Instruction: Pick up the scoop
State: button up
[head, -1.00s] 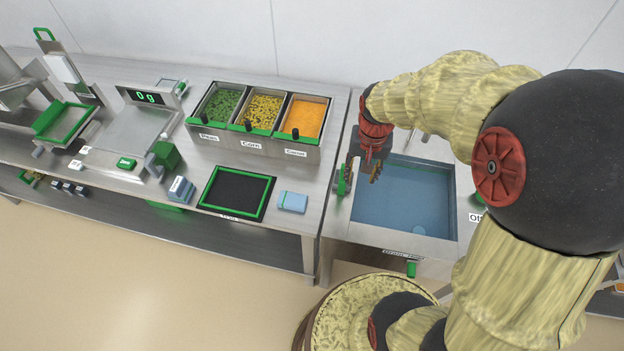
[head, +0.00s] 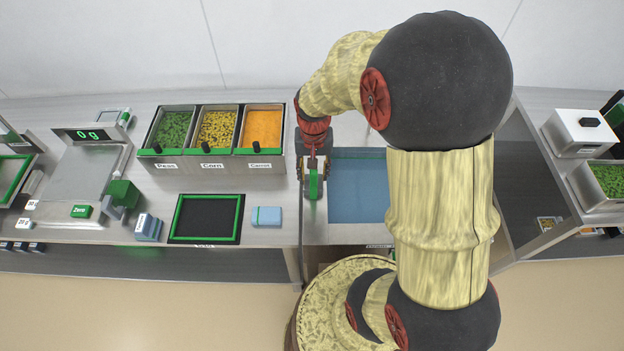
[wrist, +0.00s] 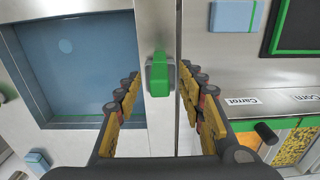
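A green-handled grey item (wrist: 160,75), which I take for the scoop, stands on the steel strip left of the sink. Its green part points up at the wrist camera, so its full shape is hidden. In the head view its green part (head: 313,184) shows just in front of my gripper (head: 313,168). In the wrist view my gripper (wrist: 160,90) is open, with one finger on each side of the green handle. The handle lies between the fingertips with gaps on both sides. I see no contact.
The blue-bottomed sink (head: 358,153) lies to the right. Bins of peas (head: 174,129), corn (head: 217,128) and carrot (head: 264,128) stand to the left, with dark knobs at the front. A black tray with green rim (head: 180,207) and blue block (head: 266,216) lie nearer.

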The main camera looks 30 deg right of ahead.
aim_at(314, 185)
jog(key=shift+w+d+f+b, duration=0.15)
jog(key=shift+f+b, duration=0.75)
jog(key=shift+f, duration=1.05)
jog(key=shift+w+f+b, duration=0.1)
jog(key=shift+f+b, duration=0.75)
jog(key=shift+f, duration=1.1)
jog(key=shift+c, duration=1.3)
jog(key=c, duration=0.7)
jog(key=shift+r, duration=0.1)
grip_shut()
